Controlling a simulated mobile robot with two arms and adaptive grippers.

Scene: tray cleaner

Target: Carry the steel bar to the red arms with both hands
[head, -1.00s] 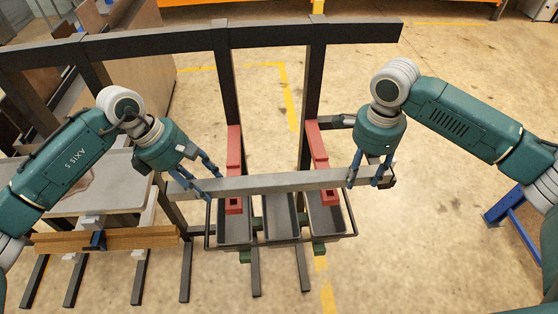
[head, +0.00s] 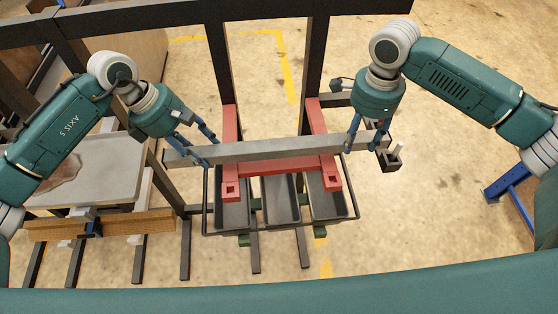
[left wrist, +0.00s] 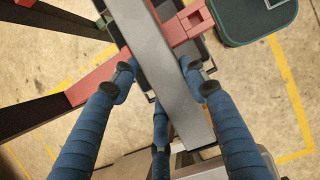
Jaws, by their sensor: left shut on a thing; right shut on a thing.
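The grey steel bar (head: 275,150) runs across the head view, over both red arms: the left red arm (head: 230,130) and the right red arm (head: 330,178). The arms' front ends stick out on the near side of the bar. I cannot tell whether the bar touches them. My left gripper (head: 211,150) is shut on the bar near its left end. My right gripper (head: 366,135) is shut on it near its right end. In the left wrist view the bar (left wrist: 160,50) passes between the blue fingers, above red parts of the rack.
A dark tray with several compartments (head: 282,205) hangs below the arms. Dark uprights (head: 316,60) stand behind the bar. A table with a light top (head: 110,165) is at the left. A blue stand (head: 508,190) is at the right, with open floor between.

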